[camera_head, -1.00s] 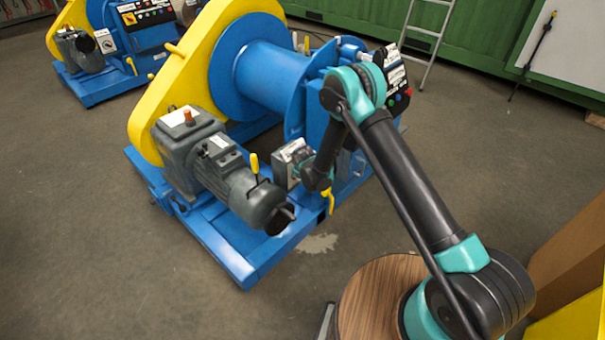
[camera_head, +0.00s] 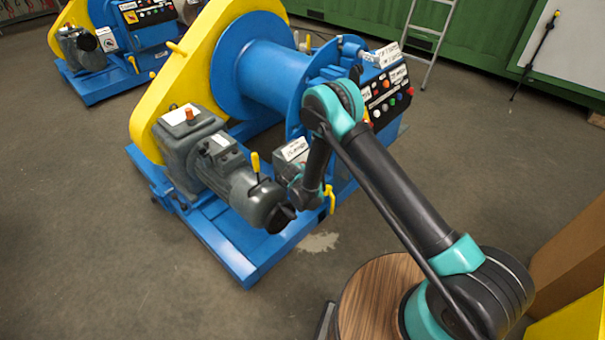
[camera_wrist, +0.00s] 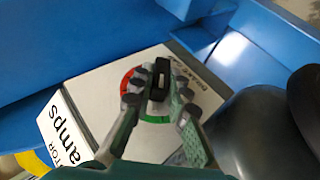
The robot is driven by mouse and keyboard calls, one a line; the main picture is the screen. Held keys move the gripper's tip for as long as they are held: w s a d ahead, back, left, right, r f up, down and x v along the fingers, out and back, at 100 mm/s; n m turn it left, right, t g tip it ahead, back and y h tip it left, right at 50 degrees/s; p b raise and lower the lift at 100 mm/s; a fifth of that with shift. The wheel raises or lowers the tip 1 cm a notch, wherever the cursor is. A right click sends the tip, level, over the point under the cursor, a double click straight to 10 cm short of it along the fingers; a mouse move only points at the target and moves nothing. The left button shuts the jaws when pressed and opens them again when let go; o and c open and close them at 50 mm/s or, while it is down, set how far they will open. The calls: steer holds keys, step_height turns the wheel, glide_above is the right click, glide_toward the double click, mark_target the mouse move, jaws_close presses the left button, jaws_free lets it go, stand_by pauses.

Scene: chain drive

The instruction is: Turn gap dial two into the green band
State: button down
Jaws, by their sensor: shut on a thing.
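In the wrist view, a dial with a black bar-shaped knob (camera_wrist: 161,74) sits on a pale box face (camera_wrist: 88,90). A red band (camera_wrist: 125,84) shows left of the knob, and part of a green band (camera_wrist: 155,119) shows below it. My gripper (camera_wrist: 159,97) has its fingers on both sides of the knob, shut on it. The fingers cover parts of the scale, and I cannot tell exactly where the knob points. In the head view the pale box (camera_head: 293,149) stands beside the grey motor (camera_head: 240,190); the dial is hidden there.
The blue winch drum (camera_head: 265,75) and yellow chain guard (camera_head: 170,85) stand behind the motor. A control panel (camera_head: 388,92) with coloured buttons is at the right. Yellow levers (camera_head: 329,198) stick up close to my wrist. In the wrist view, a dark rounded body (camera_wrist: 262,130) sits close at right.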

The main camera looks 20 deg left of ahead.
steer(key=c, duration=1.5)
jaws_free()
steer(key=shift+r, duration=0.1)
step_height(320, 180, up, 10)
steer(key=shift+f, duration=0.1)
